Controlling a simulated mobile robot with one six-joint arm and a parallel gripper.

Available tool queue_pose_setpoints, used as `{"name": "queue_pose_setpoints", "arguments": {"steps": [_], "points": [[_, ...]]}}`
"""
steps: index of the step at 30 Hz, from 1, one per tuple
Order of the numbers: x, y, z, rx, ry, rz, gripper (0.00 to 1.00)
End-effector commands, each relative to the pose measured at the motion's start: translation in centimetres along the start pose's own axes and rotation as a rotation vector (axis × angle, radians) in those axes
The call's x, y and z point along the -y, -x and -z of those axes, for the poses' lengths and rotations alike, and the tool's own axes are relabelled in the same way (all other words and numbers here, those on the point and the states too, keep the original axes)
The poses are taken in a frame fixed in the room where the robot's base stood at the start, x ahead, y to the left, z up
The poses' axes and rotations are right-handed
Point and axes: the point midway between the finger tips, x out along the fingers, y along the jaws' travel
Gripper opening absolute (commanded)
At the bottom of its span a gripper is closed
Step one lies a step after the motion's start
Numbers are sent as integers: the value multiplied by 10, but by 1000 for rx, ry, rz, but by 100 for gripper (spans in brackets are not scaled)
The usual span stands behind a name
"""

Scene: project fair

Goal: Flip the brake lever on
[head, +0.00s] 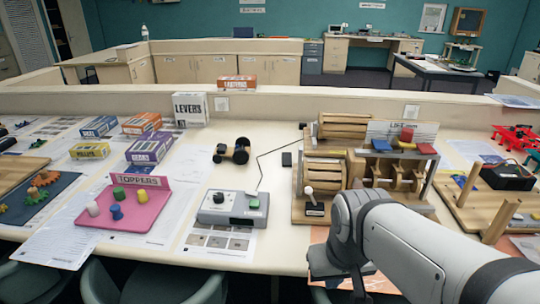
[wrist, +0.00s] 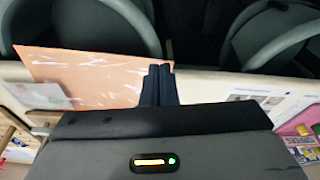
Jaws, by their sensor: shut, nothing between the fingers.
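The wooden lift model (head: 330,160) stands on the table at centre right in the head view, with a "LIFT" sign on top. A small lever with a white knob (head: 308,190) stands at its front left corner above a dark label; I take it for the brake lever, but its label is too small to read. My gripper (wrist: 159,70) is shut and empty in the wrist view, over the table's front edge beside an orange sheet. In the head view my arm covers the model's front right, and the lever is left of my gripper. The lever does not show in the wrist view.
A grey control box (head: 232,208) with a cable sits left of the model. A pink toppers tray (head: 130,225) is further left, and a wooden peg board (head: 470,215) is at right. Chairs (wrist: 85,25) stand against the front edge.

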Motion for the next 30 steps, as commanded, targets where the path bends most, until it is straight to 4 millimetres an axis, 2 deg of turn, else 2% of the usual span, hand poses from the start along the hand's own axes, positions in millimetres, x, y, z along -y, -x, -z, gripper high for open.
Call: {"name": "queue_pose_setpoints", "arguments": {"steps": [11, 14, 17, 20, 24, 30], "points": [[0, 1, 1, 0, 2, 0, 0], [0, 7, 12, 8, 34, -2, 0], [12, 20, 38, 31, 128, -6, 0], [16, 38, 80, 67, 268, -13, 0], [21, 55, 148, 132, 502, -18, 0], [34, 61, 238, 227, 827, -9, 0]]}}
